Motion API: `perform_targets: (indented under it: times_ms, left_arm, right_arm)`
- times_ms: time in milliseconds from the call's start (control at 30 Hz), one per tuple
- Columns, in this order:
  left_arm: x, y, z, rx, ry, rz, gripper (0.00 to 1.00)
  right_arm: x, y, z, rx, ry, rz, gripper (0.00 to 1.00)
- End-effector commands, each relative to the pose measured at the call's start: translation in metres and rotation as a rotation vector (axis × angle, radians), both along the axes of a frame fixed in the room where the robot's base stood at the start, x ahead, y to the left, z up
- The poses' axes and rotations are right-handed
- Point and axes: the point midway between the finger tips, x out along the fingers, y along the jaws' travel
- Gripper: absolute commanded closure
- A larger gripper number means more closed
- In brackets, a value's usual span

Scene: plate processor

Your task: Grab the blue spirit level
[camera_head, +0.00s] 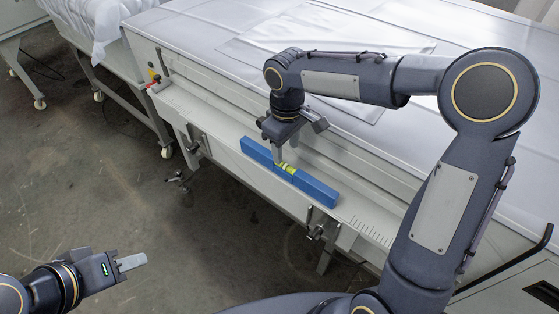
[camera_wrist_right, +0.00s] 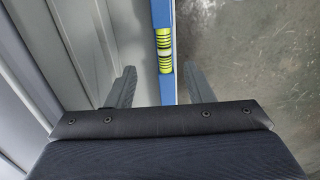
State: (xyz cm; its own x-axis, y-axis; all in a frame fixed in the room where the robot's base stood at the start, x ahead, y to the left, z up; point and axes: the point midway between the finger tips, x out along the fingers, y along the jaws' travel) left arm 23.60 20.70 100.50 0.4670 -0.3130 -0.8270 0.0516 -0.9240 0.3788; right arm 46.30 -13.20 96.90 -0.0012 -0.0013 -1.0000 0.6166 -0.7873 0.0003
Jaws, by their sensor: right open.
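The blue spirit level (camera_head: 315,188) lies along the front ledge of the machine, with a yellow-green vial near its middle. My right gripper (camera_head: 279,157) is above the level, fingers pointing down, close to the vial. In the right wrist view the blue spirit level (camera_wrist_right: 164,18) runs between the two open fingers of my right gripper (camera_wrist_right: 158,88), with a gap on the left and a smaller one on the right. My left gripper (camera_head: 132,262) is at the lower left, far from the level; its opening is unclear.
The machine's large silver top (camera_head: 215,45) lies behind the ledge. Clamps (camera_head: 317,230) and handles stick out along its front edge. A wheeled table with white cloth (camera_head: 100,22) stands at the upper left. The concrete floor (camera_head: 90,190) is open in front.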

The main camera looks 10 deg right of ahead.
Motion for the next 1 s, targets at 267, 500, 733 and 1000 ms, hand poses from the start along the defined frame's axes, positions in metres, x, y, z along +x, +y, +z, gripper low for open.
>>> perform_targets:
  times_ms: [267, 500, 733, 1000]
  left_arm:
    - [0.000, 0.000, 0.002, 0.000, 0.000, 0.000, 0.64]
    - [0.000, 0.000, 0.005, 0.000, 0.000, 0.000, 0.64]
    - [0.000, 0.000, 0.005, 0.000, 0.000, 0.000, 0.64]
    - [0.000, 0.000, 0.005, 0.000, 0.000, 0.000, 0.64]
  right_arm:
    - [-0.002, 0.002, -0.032, 0.000, 0.004, 0.001, 0.53]
    - [-0.002, 0.005, -0.067, 0.000, 0.003, -0.001, 0.53]
    - [-0.002, 0.006, -0.073, 0.001, 0.001, -0.002, 0.53]
    - [-0.002, 0.005, -0.073, 0.001, 0.001, -0.002, 0.76]
